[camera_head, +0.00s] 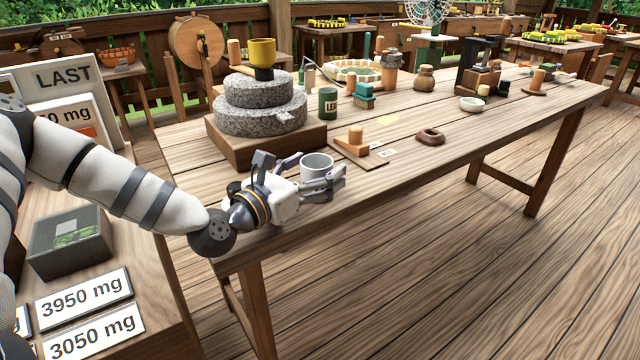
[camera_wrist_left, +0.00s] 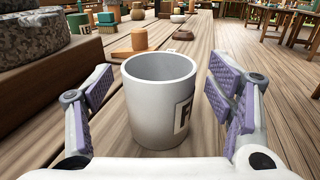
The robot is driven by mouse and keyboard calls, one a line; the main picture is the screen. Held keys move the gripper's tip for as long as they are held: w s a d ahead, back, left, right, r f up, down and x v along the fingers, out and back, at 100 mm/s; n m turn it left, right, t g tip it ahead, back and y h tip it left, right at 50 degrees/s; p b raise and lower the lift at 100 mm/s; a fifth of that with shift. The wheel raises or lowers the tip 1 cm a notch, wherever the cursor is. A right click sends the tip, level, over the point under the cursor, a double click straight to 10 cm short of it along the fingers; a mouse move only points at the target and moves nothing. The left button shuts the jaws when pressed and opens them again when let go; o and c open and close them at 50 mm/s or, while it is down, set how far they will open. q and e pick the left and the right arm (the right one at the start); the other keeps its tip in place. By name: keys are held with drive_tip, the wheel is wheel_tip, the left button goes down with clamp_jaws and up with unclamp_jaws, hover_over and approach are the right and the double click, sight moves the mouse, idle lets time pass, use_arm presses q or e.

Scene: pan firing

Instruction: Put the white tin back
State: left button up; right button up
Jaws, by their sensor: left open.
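The white tin (camera_head: 317,166) stands upright on the long wooden table near its left front end. In the left wrist view the white tin (camera_wrist_left: 160,100) is open at the top, looks empty, and has a dark-edged label on its right side. My left gripper (camera_head: 325,185) is open, with its fingers on either side of the tin. In the left wrist view the purple finger pads of the left gripper (camera_wrist_left: 165,95) show gaps to the tin on both sides. My right gripper is in neither view.
A stone mill (camera_head: 262,105) on a wooden base stands behind the tin. A green tin (camera_head: 328,103), a wooden block stand (camera_head: 357,145) and a brown ring (camera_head: 430,137) are farther along the table (camera_head: 480,130). A grey box (camera_head: 70,243) and weight cards (camera_head: 85,297) lie at left.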

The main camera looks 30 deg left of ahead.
use_arm(q)
drive_tip(key=shift+w+r, duration=0.1)
drive_tip(key=shift+w, duration=0.35)
drive_tip(key=c, duration=1.4)
drive_tip(key=shift+r, duration=0.1)
